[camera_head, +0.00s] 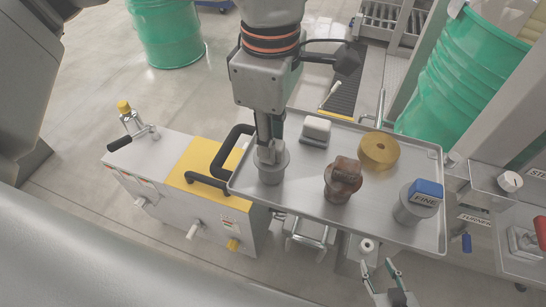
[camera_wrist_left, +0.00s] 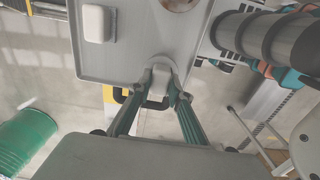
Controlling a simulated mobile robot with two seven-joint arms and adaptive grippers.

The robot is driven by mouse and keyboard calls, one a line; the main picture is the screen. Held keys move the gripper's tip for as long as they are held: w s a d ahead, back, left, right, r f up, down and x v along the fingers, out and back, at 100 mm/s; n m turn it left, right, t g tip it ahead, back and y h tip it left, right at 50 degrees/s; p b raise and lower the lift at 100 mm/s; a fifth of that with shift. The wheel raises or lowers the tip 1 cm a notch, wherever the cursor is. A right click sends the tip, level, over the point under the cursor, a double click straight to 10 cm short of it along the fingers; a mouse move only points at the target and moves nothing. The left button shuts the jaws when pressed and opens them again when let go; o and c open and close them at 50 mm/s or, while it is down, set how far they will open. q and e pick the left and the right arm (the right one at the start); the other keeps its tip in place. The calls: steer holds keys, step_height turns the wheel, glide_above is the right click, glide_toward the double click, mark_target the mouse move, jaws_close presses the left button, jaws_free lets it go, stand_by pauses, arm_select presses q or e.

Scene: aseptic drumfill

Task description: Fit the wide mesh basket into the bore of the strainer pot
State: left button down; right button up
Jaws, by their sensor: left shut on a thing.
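My left gripper (camera_head: 268,146) points down and is shut on the block handle of a grey cup-shaped piece (camera_head: 271,172), apparently the wide mesh basket, at the tray's left end. In the left wrist view its fingers (camera_wrist_left: 170,98) close on the grey handle (camera_wrist_left: 160,76). I cannot tell whether the piece touches the tray. A brown piece with a block handle (camera_head: 342,182) and a grey piece with a blue "FINE" handle (camera_head: 418,203) stand to the right. I cannot identify the strainer pot for sure. My right gripper (camera_head: 378,266) is open and empty below the tray's front edge.
The metal tray (camera_head: 305,187) has a raised rim. A pale block (camera_head: 316,130) and a brass round piece (camera_head: 378,151) sit at its back. A cart with a yellow panel (camera_head: 208,172) and black handles stands left.

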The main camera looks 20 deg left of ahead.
arm_select(q)
steer(key=shift+r, duration=0.1)
steer(key=shift+r+p, duration=1.2)
steer(key=shift+r, duration=0.75)
steer(key=shift+r+p, duration=1.25)
steer(key=shift+r, duration=0.95)
